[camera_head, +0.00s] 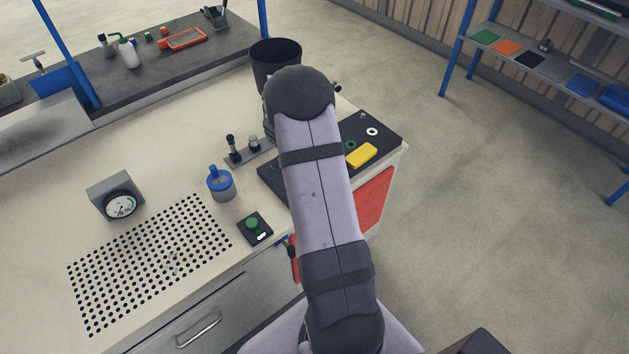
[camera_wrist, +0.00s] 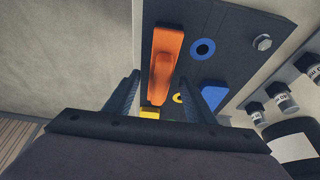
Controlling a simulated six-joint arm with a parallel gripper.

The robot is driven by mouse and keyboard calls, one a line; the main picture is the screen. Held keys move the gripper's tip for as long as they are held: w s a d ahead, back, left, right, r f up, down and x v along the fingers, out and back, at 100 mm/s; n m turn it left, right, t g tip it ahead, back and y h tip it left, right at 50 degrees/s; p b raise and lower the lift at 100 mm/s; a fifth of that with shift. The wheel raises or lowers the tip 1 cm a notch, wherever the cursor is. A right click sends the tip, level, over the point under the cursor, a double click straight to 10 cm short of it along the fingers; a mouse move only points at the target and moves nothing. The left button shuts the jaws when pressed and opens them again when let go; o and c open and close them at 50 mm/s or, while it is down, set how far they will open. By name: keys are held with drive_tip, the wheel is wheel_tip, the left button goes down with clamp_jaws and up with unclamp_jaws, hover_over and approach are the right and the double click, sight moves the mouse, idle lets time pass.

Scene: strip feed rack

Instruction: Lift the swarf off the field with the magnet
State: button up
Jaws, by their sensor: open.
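The perforated field (camera_head: 150,262) is a plate of dark holes at the front left of the bench. Faint light specks, possibly swarf (camera_head: 174,262), show near its middle. An orange block with a raised grip (camera_wrist: 164,60) lies on the dark board (camera_wrist: 222,40); I cannot tell whether it is the magnet. My gripper (camera_wrist: 161,76) is open above the board, its fingers either side of the orange block in the picture. I cannot tell if they touch it. My arm hides the gripper in the head view.
A yellow block (camera_head: 361,155) and rings share the board, with a blue block (camera_wrist: 214,92). Nearby stand a blue-topped jar (camera_head: 221,184), a green-button box (camera_head: 254,228), a gauge (camera_head: 117,198) and a black bin (camera_head: 276,64).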

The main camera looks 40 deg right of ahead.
idle(0.3)
clamp_jaws()
drive_tip(key=shift+r, duration=0.1)
drive_tip(key=shift+w+r+p, duration=0.1)
drive_tip(key=shift+r+p, duration=0.4)
drive_tip(key=shift+p, duration=0.15)
wheel_tip(320, 180, up, 9)
drive_tip(key=shift+r+b, duration=0.2)
drive_tip(key=shift+b, duration=0.75)
drive_tip(key=c, duration=0.7)
unclamp_jaws()
drive_tip(key=shift+c, duration=1.6)
